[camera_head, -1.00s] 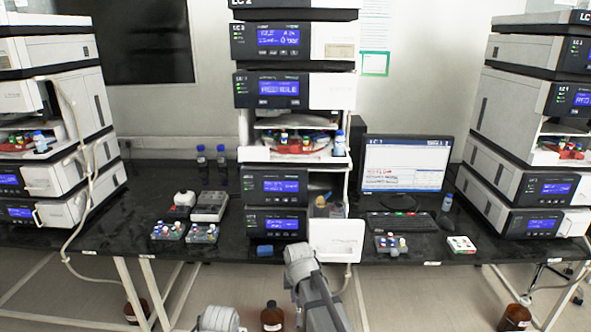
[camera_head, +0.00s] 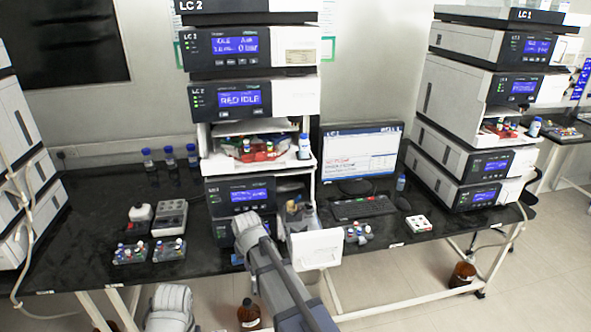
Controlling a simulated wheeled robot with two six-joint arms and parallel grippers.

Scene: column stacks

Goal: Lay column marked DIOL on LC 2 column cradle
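The LC 2 stack (camera_head: 245,100) stands in the middle of the bench, with "LC 2" on its top unit. Low on its right side is an open compartment (camera_head: 293,212) with small tan and dark parts inside; its white door (camera_head: 318,248) is open toward me. I cannot make out the cradle or a column marked DIOL there. My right arm reaches up in front of the stack's lower units and hides part of them. My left arm shows only a joint at the bottom left. No fingertips of either gripper show.
Trays of coloured-cap vials (camera_head: 135,253) and a grey device (camera_head: 170,218) sit on the bench left of the stack. A monitor (camera_head: 360,158), a keyboard (camera_head: 362,207) and a white vial tray (camera_head: 418,224) are to the right. Brown bottles (camera_head: 249,315) stand on the floor.

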